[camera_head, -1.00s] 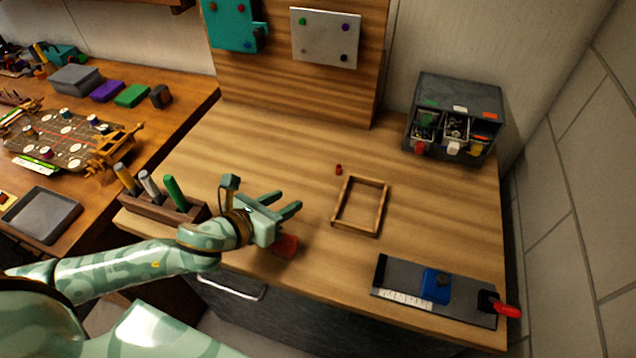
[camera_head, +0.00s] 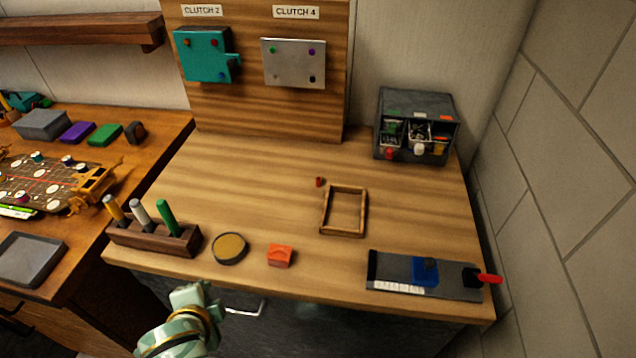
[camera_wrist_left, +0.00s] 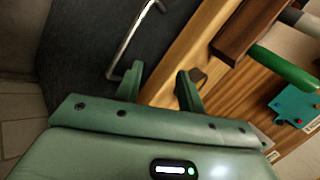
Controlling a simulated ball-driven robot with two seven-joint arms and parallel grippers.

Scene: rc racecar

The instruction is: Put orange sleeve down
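A small orange-red cylinder (camera_head: 319,182), perhaps the sleeve, stands on the wooden bench behind the wooden frame (camera_head: 325,212). An orange block (camera_head: 280,256) with a curved mark on top lies near the bench's front edge; I cannot tell for sure which of the two is the sleeve. Both rest free on the wood. My left gripper (camera_head: 194,296) is in front of the bench's front edge, apart from both. In the left wrist view its two fingers (camera_wrist_left: 158,80) are spread with nothing between them. My right gripper is not in view.
A round brown disc (camera_head: 230,248) lies left of the orange block, beside a tool holder (camera_head: 150,237). A dark fixture (camera_head: 392,270) with a blue slider lies front right. A drawer box (camera_head: 416,105) stands back right. The bench middle is mostly clear.

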